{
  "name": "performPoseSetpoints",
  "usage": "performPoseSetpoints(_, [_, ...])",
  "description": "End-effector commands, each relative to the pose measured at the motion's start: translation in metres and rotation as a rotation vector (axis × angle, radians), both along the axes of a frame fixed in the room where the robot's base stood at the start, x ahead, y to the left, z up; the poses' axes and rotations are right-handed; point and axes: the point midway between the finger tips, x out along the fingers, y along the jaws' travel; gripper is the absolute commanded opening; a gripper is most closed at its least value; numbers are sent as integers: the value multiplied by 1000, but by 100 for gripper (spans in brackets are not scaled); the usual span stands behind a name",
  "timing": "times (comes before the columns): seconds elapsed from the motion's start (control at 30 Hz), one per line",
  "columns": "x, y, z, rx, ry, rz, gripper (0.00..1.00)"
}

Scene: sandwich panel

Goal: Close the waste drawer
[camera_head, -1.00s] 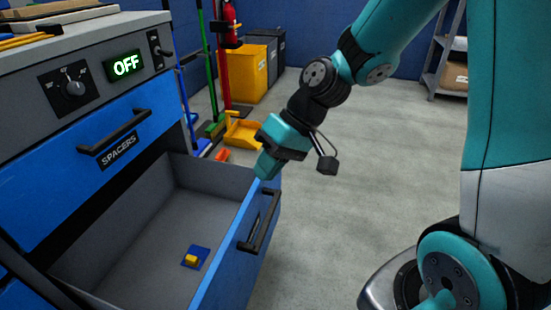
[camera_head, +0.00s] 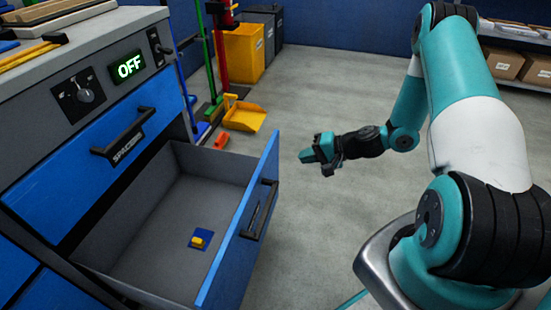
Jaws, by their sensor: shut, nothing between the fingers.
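The open drawer (camera_head: 247,222) has a blue front, a dark bar handle (camera_head: 259,210) and a grey inside. It is pulled far out of the cabinet, below a shut blue drawer labelled SPACERS (camera_head: 128,147). Its own label is not readable. A small yellow piece on a blue square (camera_head: 201,239) lies on its floor. My gripper (camera_head: 306,156) is shut and empty. It is in the air to the right of the drawer front, apart from it, pointing left.
A yellow dustpan (camera_head: 243,115), brooms and a yellow bin (camera_head: 245,52) stand behind the drawer. The grey floor (camera_head: 325,235) right of the drawer front is clear.

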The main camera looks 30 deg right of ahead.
Motion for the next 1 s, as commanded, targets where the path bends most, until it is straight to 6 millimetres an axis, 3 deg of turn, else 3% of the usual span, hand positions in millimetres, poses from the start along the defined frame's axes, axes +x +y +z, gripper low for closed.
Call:
performPoseSetpoints(0.27, [37,39,-33,-1,-1,6,0])
performPoseSetpoints(0.5, [60,61,-31,-1,-2,5,0])
performPoseSetpoints(1.0, [65,66,-30,0,0,1,0])
